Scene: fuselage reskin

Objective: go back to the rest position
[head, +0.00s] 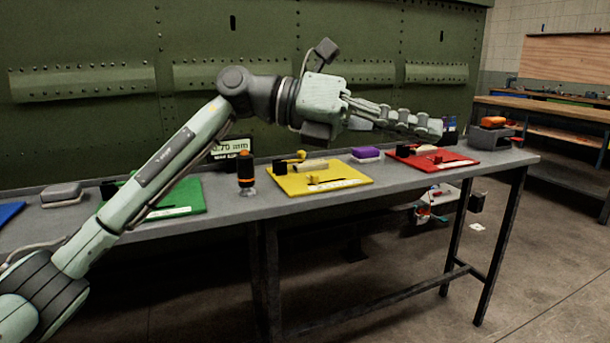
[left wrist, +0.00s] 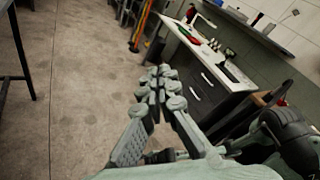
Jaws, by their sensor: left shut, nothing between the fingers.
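My left arm comes in from the left in the head view and reaches over the workbench to the right. My left gripper (head: 432,129) is shut and empty, held above the bench over the red mat (head: 432,160). In the left wrist view the left gripper (left wrist: 158,72) shows with its fingers together and nothing between them, with floor and a far cabinet beyond.
The grey workbench (head: 225,207) carries a yellow mat (head: 345,178), a green mat (head: 188,197), an orange-black tool (head: 245,173) and a purple block (head: 366,153). A riveted green panel (head: 90,120) stands behind. A cabinet (left wrist: 205,95) shows in the wrist view.

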